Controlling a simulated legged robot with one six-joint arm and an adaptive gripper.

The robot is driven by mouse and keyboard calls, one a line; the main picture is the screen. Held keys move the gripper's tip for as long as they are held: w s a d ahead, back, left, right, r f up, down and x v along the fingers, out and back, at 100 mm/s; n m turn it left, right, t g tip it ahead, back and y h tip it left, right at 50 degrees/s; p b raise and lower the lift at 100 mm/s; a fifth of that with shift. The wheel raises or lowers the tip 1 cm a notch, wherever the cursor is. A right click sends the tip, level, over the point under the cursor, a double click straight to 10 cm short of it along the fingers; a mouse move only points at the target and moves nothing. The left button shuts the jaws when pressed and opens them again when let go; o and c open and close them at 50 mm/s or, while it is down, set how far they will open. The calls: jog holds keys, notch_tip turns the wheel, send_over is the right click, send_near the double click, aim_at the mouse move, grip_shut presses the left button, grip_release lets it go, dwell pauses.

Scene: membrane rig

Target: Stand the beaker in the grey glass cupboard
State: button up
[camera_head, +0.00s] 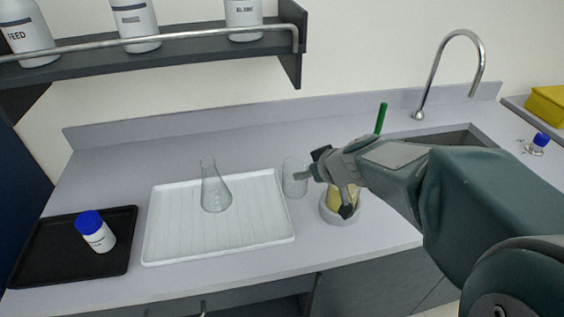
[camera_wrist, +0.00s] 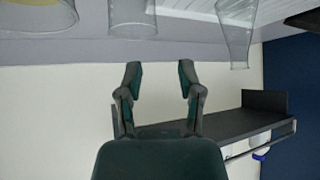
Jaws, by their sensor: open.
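My gripper (camera_head: 325,185) is open and empty, just right of the beaker and in front of the pot. In the wrist view, which looks upside down, my gripper (camera_wrist: 160,72) has its two fingers apart with nothing between them. A clear vessel, seemingly the beaker (camera_wrist: 132,18), shows beyond the fingertips there. Grey cupboard fronts (camera_head: 375,272) with an opening show under the counter; I cannot tell which is the glass cupboard.
A conical flask (camera_head: 214,190) stands on the white tray (camera_head: 164,245). The pot (camera_head: 330,215) holds something yellow. A black tray (camera_head: 40,270) carries a blue-capped bottle (camera_head: 97,233). A tap (camera_head: 440,75) and sink lie right. A bottle shelf (camera_head: 190,38) overhangs the back left.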

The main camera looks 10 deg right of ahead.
aim_at(286, 174)
jog(key=x, duration=1.2)
jog(key=shift+w+d+r, duration=0.1)
jog(key=shift+w+d, duration=0.1)
jog(key=shift+d, duration=0.15)
grip_shut()
